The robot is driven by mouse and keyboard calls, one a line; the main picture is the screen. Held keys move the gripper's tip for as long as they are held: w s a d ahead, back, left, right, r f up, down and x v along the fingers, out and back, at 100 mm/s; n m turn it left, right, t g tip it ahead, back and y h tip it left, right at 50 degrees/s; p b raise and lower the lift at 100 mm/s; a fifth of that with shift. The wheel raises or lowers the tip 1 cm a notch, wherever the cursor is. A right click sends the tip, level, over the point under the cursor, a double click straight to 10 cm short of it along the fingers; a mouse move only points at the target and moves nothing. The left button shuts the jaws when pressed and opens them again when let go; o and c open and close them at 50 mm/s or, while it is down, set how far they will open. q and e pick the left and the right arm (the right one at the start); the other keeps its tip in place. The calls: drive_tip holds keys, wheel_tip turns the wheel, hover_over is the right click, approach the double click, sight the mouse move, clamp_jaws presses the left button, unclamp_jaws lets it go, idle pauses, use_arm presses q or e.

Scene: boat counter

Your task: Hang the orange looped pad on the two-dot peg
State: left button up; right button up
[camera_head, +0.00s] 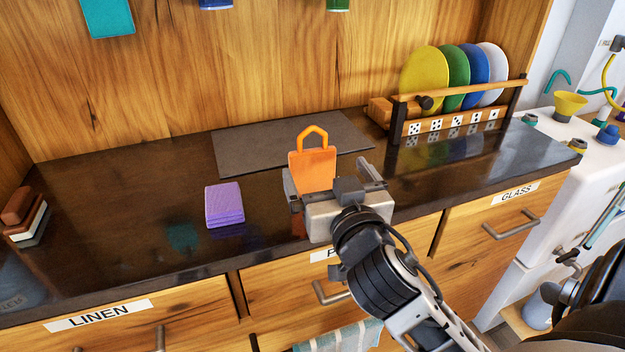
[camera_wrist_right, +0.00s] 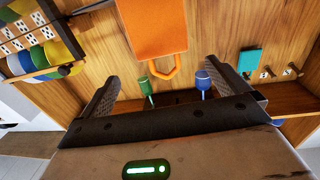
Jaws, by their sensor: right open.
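The orange looped pad (camera_head: 312,168) is upright with its loop on top, over the counter near its front edge. Its lower part is hidden behind my right gripper (camera_head: 333,187), so I cannot tell what it rests on. The right gripper is open, its fingers spread to either side of the pad. In the right wrist view, the pad (camera_wrist_right: 153,28) shows upside down between and beyond the fingers, with gaps on both sides. Small dotted tiles (camera_wrist_right: 265,73) show by pegs on the wooden back wall there, too small to count dots. My left gripper is not in view.
A purple pad stack (camera_head: 225,205) lies left of the gripper. A dark mat (camera_head: 240,158) lies behind. A plate rack (camera_head: 455,92) stands at the back right. A teal pad (camera_head: 107,16), a blue cup (camera_head: 216,4) and a green cup (camera_head: 338,5) hang at the back wall.

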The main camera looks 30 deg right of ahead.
sight(313, 149)
drive_tip(key=p+x, duration=0.2)
drive_tip(key=x, duration=0.5)
drive_tip(key=shift+a+r+p, duration=0.15)
drive_tip(key=shift+a+p, duration=0.05)
drive_tip(key=shift+p, duration=0.1)
drive_tip(key=shift+w+d, duration=0.15)
drive_tip(key=shift+w, duration=0.3)
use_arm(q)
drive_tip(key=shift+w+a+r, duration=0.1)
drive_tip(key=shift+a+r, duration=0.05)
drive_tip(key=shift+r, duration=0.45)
use_arm(e)
drive_tip(key=c, duration=1)
